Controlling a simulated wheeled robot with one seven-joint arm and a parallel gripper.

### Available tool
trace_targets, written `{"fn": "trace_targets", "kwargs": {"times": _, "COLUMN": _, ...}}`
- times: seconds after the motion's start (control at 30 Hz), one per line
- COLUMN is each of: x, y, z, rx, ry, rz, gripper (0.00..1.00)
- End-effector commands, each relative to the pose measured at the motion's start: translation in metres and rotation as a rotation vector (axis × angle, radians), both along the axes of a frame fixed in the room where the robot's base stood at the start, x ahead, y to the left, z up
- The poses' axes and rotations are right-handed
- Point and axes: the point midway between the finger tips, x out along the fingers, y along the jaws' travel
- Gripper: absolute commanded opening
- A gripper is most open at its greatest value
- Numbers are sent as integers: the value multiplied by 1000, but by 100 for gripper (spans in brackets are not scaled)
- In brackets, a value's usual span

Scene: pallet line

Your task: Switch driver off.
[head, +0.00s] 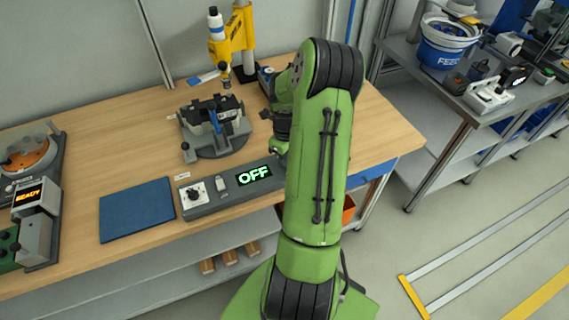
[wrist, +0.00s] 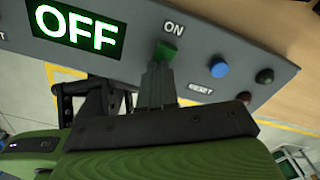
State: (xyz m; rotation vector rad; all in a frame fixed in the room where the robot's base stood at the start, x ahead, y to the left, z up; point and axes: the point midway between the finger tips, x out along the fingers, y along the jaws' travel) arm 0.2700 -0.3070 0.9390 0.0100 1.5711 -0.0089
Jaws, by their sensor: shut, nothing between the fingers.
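The grey control panel (head: 226,196) lies along the front edge of the workbench, and its lit display (head: 254,176) reads OFF. The same display (wrist: 76,30) reads OFF in the wrist view. A green switch (wrist: 166,50) sits below the ON label on the panel (wrist: 205,50). My gripper (wrist: 158,66) is shut and empty, its fingertips right at the green switch; I cannot tell whether they touch it. In the head view my arm hides the switch and the fingertips. The driver (head: 217,30) is on a yellow stand at the back of the bench.
A blue RESET button (wrist: 219,68) and a dark round button (wrist: 264,76) are right of the switch. A black knob (head: 194,192) is at the panel's left end. A fixture (head: 212,128) stands behind the panel; a blue mat (head: 137,210) lies left.

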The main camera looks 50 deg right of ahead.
Motion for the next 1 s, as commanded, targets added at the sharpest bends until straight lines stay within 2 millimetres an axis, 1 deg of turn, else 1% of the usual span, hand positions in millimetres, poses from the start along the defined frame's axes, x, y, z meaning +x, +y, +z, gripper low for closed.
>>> {"fn": "trace_targets", "kwargs": {"times": 0.2, "x": 0, "y": 0, "z": 22, "rx": -1, "ry": 0, "rz": 0, "gripper": 0}}
{"fn": "trace_targets", "kwargs": {"times": 0.7, "x": 0, "y": 0, "z": 68, "rx": -1, "ry": 0, "rz": 0, "gripper": 0}}
{"fn": "trace_targets", "kwargs": {"times": 0.8, "x": 0, "y": 0, "z": 72, "rx": -1, "ry": 0, "rz": 0, "gripper": 0}}
{"fn": "trace_targets", "kwargs": {"times": 1.0, "x": 0, "y": 0, "z": 70, "rx": 0, "ry": 0, "rz": 0, "gripper": 0}}
